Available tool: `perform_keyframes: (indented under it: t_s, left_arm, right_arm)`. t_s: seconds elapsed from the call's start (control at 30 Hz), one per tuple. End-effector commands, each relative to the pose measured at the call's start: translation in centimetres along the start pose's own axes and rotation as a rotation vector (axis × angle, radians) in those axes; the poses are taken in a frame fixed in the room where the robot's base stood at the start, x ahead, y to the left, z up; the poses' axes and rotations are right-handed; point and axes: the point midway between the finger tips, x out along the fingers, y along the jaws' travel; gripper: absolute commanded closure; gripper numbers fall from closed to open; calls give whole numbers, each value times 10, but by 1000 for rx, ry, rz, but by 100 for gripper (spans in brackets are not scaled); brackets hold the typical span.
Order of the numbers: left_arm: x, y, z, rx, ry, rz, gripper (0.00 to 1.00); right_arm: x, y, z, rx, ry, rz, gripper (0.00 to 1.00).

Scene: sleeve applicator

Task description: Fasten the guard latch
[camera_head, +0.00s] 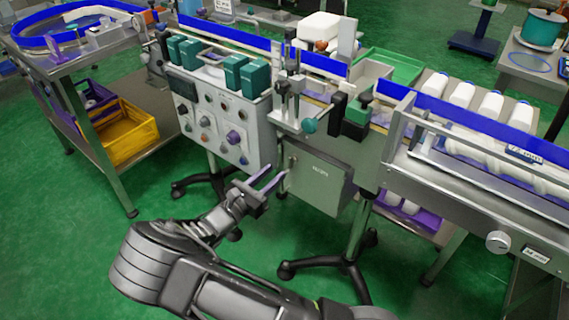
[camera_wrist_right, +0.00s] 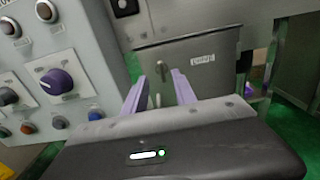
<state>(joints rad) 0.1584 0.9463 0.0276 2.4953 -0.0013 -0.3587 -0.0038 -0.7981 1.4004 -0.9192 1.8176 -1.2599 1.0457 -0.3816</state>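The guard is a grey metal box door (camera_head: 320,183) with a small label, below the conveyor; its face also shows in the right wrist view (camera_wrist_right: 210,80). A small metal latch handle (camera_wrist_right: 159,70) stands at the door's left side, and it shows faintly in the head view (camera_head: 291,163). My right gripper (camera_head: 276,178) is in front of the door's left edge. Its two purple fingers are apart, and in the right wrist view (camera_wrist_right: 160,80) the latch handle appears between their tips. I cannot tell if they touch it. My left gripper is not in view.
A control panel (camera_head: 215,120) with knobs and buttons stands close to the left of the door; its purple knob (camera_wrist_right: 62,83) is near my left finger. A conveyor with white bottles (camera_head: 462,94) runs above right. Stand legs (camera_head: 330,262) spread on the green floor below.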

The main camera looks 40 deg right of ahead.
Motion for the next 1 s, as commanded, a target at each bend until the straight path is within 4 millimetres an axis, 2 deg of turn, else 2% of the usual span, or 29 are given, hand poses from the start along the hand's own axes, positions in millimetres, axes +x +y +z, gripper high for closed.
perform_keyframes:
  t_s: [0.2, 0.4, 0.73, 1.0]
  left_arm:
    - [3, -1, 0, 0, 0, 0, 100]
    - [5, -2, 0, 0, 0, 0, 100]
    - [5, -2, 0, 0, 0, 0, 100]
    - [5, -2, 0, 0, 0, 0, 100]
  right_arm:
    - [35, -1, -1, 0, -1, -4, 67]
    - [58, -1, -1, 0, 1, -2, 67]
    - [63, 0, 0, 0, 1, -1, 67]
    - [63, -1, 0, 0, 1, -1, 89]
